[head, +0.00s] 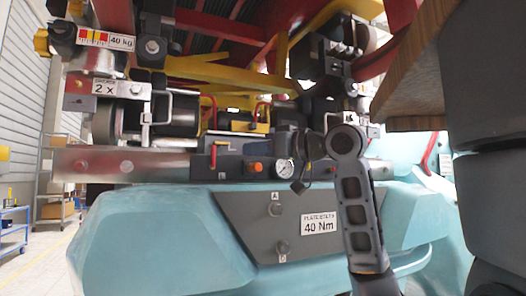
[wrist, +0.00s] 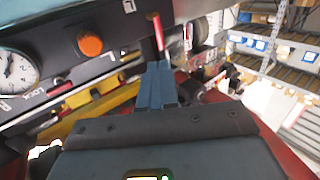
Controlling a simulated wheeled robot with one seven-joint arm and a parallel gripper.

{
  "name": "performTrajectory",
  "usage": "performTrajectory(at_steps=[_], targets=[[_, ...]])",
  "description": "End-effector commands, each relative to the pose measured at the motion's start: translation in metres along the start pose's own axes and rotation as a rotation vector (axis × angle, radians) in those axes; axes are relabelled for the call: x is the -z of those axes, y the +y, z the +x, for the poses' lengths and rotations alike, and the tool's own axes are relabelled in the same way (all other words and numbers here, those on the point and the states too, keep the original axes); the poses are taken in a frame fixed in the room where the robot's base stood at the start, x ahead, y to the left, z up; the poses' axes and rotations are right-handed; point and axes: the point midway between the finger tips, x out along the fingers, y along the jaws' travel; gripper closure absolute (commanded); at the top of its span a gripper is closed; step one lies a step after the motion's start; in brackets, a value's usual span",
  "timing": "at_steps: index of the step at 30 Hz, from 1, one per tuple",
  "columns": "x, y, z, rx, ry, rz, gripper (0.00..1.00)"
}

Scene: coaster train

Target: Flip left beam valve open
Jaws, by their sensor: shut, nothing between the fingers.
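A red valve lever (head: 213,156) stands upright on the dark panel of the steel beam (head: 150,165), left of an orange button (head: 254,167) and a pressure gauge (head: 285,168). In the wrist view a red lever (wrist: 158,35) shows just beyond my fingertips, to the right of the orange button (wrist: 91,46). My gripper (wrist: 155,70) is shut and empty, its blue-grey fingers together and pointing toward the lever's base. I cannot tell whether they touch it. In the head view the fingers cannot be made out.
A teal body (head: 150,225) with a grey "40 Nm" plate (head: 320,227) lies below the beam. A wooden edge (head: 415,70) hangs at upper right. Yellow and red frame bars cross above.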

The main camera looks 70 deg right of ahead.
Motion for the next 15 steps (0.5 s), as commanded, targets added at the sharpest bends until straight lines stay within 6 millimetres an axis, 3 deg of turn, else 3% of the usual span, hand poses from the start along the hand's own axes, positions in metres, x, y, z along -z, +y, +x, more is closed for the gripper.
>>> performTrajectory(at_steps=[9, 15], targets=[[-0.001, -0.001, 0.061, 0.001, -0.002, 0.0, 1.0], [0.0, 0.0, 0.084, 0.0, -0.001, 0.0, 1.0]])
